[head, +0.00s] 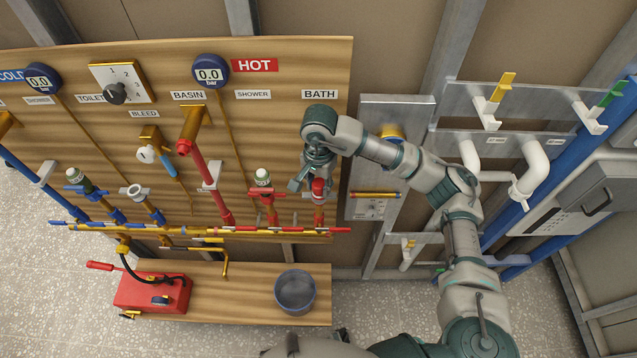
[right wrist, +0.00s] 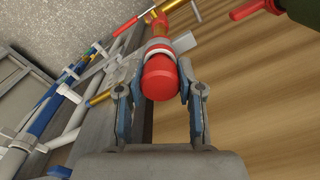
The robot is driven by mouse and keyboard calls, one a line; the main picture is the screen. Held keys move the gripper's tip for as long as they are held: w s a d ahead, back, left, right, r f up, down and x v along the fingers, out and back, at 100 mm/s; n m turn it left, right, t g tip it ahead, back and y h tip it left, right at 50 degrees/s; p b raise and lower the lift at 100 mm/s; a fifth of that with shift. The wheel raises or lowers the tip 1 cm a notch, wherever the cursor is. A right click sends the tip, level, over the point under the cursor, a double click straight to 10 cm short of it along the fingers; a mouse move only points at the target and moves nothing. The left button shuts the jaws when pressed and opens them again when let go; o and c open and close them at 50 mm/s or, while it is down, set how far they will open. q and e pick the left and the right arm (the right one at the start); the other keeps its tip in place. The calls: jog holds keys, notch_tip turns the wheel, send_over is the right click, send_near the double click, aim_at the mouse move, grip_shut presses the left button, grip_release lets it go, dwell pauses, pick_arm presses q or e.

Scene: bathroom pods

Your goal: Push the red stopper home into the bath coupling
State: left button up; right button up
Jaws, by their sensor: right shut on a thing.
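The red stopper (head: 318,186) is at the top of the bath coupling (head: 318,215), under the BATH label on the wooden board. In the right wrist view the stopper (right wrist: 160,78) sits between the fingers, in line with the coupling (right wrist: 158,45) behind it. A pale ring shows around the joint; how deep the stopper sits cannot be told. My right gripper (head: 305,182) comes from above and is shut on the stopper; it also shows in the right wrist view (right wrist: 158,92). My left gripper is out of view.
The shower coupling (head: 264,190) with a green-and-white cap stands left of the bath one. A multicoloured bar (head: 200,230) crosses the board below. A grey panel (head: 376,165) is right of the board.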

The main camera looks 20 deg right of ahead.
aim_at(319, 183)
jog(key=shift+f+b, duration=0.35)
jog(key=shift+f, duration=0.1)
jog(key=o, duration=1.1)
notch_tip(319, 183, up, 12)
jog(key=shift+w+f, duration=0.1)
